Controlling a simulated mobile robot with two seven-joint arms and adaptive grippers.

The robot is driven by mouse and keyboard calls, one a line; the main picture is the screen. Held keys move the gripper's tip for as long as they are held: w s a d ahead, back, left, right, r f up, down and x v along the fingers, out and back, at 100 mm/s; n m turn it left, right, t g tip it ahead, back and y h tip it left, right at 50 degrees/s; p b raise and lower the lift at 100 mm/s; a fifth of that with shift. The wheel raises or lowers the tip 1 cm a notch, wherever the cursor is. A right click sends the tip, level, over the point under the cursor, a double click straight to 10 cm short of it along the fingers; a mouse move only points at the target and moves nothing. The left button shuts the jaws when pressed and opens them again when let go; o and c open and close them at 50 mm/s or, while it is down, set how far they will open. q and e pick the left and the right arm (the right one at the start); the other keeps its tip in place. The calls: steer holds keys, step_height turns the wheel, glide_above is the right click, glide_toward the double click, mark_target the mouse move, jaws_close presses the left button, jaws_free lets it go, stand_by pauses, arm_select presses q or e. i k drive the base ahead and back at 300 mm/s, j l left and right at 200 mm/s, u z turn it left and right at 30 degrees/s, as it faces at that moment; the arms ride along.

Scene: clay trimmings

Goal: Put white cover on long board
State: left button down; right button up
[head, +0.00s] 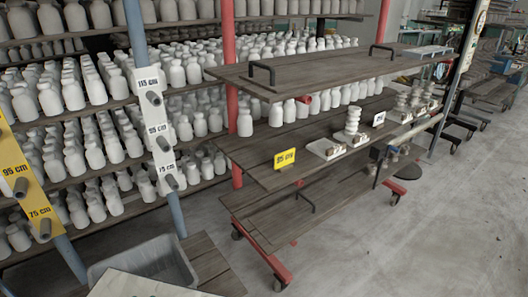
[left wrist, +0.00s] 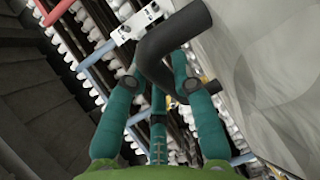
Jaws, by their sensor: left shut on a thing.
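The long board (head: 310,72) is the dark plank on top of the red-framed cart in the head view. Two dark handles stand on it, and most of its top is bare. My left gripper (left wrist: 157,70) shows only in the left wrist view, its teal fingers shut on a dark curved bar (left wrist: 155,50). What the bar belongs to is out of view. A wrinkled pale grey-white surface (left wrist: 255,75) fills the right of that view; I cannot tell whether it is the white cover or floor. I cannot clearly identify a white cover in the head view. My right gripper is not in view.
Shelves of white bottles (head: 90,90) stand at left and behind. The cart's middle shelf (head: 260,160) holds white blocks with stacked pieces (head: 352,122). A grey bin (head: 145,262) and a pale panel (head: 140,287) are at bottom left. Concrete floor (head: 430,220) is open at right.

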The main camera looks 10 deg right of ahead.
mark_target(332, 67)
steer(key=i+l+z, duration=0.1)
steer(key=l, duration=0.3)
steer(key=i+l+z, duration=0.1)
steer(key=l, duration=0.25)
steer(key=i+l, duration=0.2)
steer(key=l, duration=0.2)
steer(key=i+l+z, duration=0.15)
steer(key=l, duration=0.2)
steer(key=i+l+z, duration=0.1)
steer(key=l, duration=0.25)
